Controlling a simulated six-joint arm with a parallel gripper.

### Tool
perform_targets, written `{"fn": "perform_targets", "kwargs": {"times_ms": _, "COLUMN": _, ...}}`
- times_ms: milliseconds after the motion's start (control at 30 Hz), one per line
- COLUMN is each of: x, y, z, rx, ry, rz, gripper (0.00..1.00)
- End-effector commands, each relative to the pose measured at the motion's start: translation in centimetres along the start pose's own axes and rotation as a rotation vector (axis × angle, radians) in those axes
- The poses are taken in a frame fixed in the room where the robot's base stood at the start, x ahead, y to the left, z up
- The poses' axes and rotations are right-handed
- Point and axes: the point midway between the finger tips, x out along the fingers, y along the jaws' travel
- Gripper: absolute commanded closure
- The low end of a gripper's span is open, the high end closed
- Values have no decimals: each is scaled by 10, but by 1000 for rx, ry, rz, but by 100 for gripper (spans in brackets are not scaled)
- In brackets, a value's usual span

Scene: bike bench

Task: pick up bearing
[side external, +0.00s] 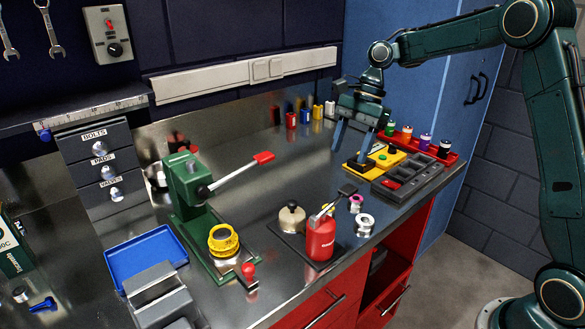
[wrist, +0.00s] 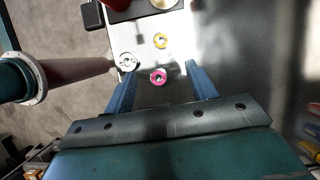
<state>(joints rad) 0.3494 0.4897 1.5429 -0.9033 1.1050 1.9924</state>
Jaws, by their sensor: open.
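Three small ring-shaped parts that look like bearings lie near the bench's front edge: a pink one (side external: 356,203), a silver one (side external: 364,222) and a yellow one, partly hidden behind the red bottle in the side view. In the wrist view the pink ring (wrist: 158,76) shows between my fingers, the yellow ring (wrist: 160,41) beyond it, and the silver ring (wrist: 127,61) by the left fingertip. I cannot tell which one the task means. My gripper (side external: 352,143) is open and empty, pointing down, above the bench and apart from the rings.
A red bottle (side external: 320,240) and a round-knobbed pot (side external: 292,219) stand beside the rings. A green press (side external: 186,190) stands left.

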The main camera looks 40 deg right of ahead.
Motion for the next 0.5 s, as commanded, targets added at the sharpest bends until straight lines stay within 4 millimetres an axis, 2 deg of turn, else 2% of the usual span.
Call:
{"fn": "perform_targets", "kwargs": {"times_ms": 267, "x": 16, "y": 0, "z": 2, "rx": -2, "ry": -3, "rz": 2, "gripper": 43}}
{"fn": "perform_targets", "kwargs": {"times_ms": 500, "x": 49, "y": 0, "z": 1, "rx": -2, "ry": -3, "rz": 4, "gripper": 43}}
